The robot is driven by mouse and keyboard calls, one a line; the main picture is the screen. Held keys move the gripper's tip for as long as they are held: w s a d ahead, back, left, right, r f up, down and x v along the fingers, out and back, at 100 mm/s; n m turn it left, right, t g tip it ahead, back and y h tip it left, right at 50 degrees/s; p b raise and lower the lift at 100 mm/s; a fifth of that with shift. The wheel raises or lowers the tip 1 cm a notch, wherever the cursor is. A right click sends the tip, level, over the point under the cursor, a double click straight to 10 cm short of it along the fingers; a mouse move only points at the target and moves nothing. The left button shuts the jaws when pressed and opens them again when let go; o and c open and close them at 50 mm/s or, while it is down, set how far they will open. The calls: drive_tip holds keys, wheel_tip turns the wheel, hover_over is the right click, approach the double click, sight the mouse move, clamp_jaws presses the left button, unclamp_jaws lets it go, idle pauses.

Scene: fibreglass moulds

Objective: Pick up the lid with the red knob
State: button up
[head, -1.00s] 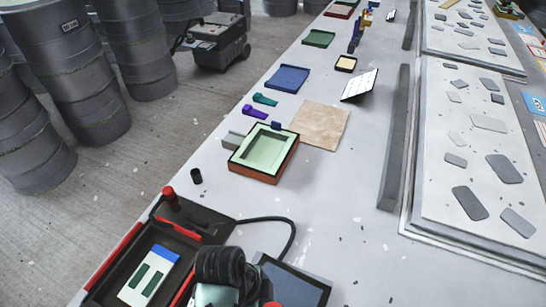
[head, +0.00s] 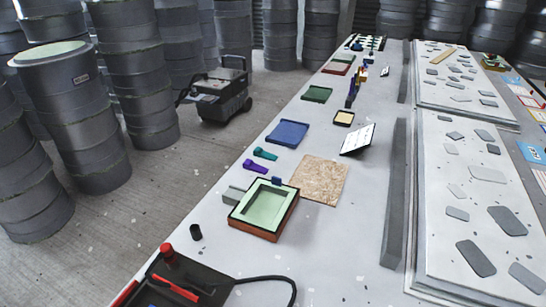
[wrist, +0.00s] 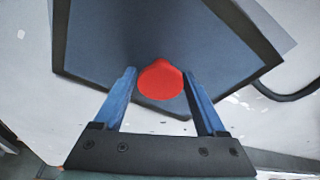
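The lid (wrist: 190,35) is a dark blue-grey flat panel with a black edge, seen close up in the wrist view. Its round red knob (wrist: 160,80) stands between the tips of my gripper's two blue fingers (wrist: 159,72). The knob nearly fills the gap at the tips. Whether the fingers press on it or only flank it is not clear. The lid's support is not clear either.
A green-and-brown tray-shaped mould (head: 265,208) stands on the long white table, beside a brown board (head: 320,182). Grey drums (head: 135,80) stand left.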

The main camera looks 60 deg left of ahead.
clamp_jaws()
drive_tip(key=shift+r, duration=0.1)
